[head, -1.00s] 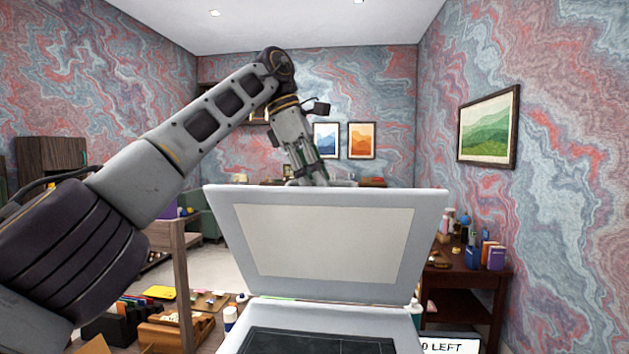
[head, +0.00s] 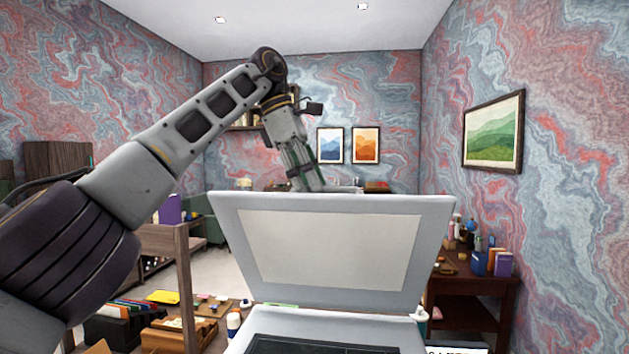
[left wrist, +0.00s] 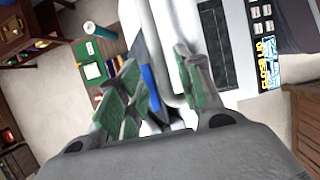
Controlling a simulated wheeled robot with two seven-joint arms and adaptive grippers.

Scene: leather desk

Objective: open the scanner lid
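The scanner's pale grey lid (head: 432,245) stands raised and tilted in the head view, with its light inner panel facing me. The scanner base (head: 390,326) with its dark glass (head: 320,345) lies uncovered below it. My left gripper (head: 310,184) reaches down behind the lid's top edge, which hides its fingertips. In the left wrist view, my left gripper (left wrist: 158,78) has its green-padded fingers apart, with the white lid edge (left wrist: 168,45) running close by them. I cannot tell whether they touch the lid. My right gripper is in no view.
A dark side table (head: 468,284) with bottles and books stands at the right. Pen and card holders (head: 125,322) and a white bottle (head: 233,323) are at the lower left.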

